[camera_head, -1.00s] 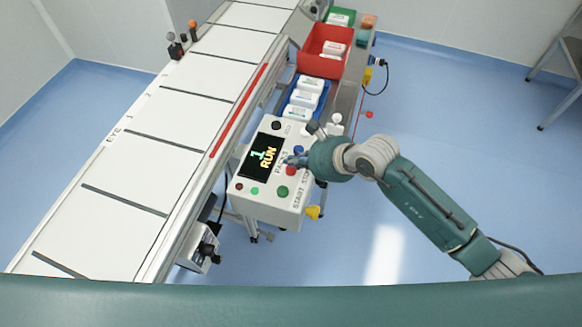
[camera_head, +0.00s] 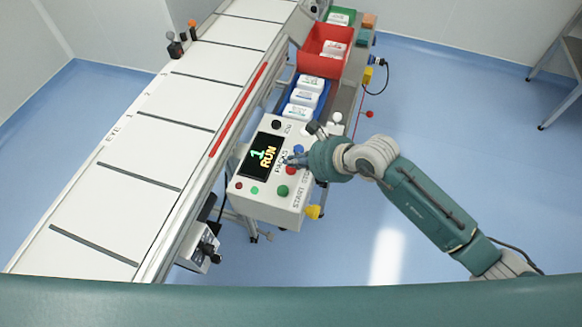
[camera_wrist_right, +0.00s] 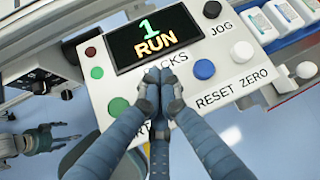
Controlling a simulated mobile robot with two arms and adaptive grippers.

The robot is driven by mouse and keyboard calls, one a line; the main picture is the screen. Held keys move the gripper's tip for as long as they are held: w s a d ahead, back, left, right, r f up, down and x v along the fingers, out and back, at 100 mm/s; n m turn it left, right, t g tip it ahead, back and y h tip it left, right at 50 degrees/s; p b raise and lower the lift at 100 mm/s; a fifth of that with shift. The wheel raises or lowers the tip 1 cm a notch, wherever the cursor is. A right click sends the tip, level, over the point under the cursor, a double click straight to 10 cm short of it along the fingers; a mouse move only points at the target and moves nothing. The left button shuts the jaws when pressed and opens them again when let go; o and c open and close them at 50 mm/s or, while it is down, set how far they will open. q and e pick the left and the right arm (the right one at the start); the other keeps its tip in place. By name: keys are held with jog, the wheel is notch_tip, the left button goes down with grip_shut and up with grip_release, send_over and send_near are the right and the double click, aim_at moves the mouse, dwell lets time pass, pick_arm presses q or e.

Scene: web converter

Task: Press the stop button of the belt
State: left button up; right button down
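The control box (camera_head: 258,208) beside the belt (camera_head: 150,150) has a lit display (camera_head: 262,156) reading "1 RUN". The red stop button (camera_head: 291,171) is just below my right gripper (camera_head: 288,160) in the head view, beside the green start button (camera_head: 282,191). In the right wrist view my right gripper (camera_wrist_right: 159,76) is shut and empty, its fingers together over the panel below the display. They hide the red button there; contact cannot be told. The green button (camera_wrist_right: 115,106) shows left of the fingers.
A blue button (camera_wrist_right: 204,69), a white button (camera_wrist_right: 241,52) and a black knob (camera_wrist_right: 212,9) sit right of the fingers. Blue (camera_head: 287,112) and red (camera_head: 311,68) crates with white packs stand behind the box.

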aim_at(293, 169)
jog(key=shift+f+b, duration=0.6)
jog(key=shift+f, duration=0.25)
dwell(0.7)
jog(key=shift+r, duration=0.1)
jog(key=shift+r+p, duration=0.75)
jog(key=shift+r, duration=0.25)
notch_tip(293, 169, up, 5)
jog(key=p, duration=0.3)
dwell(0.9)
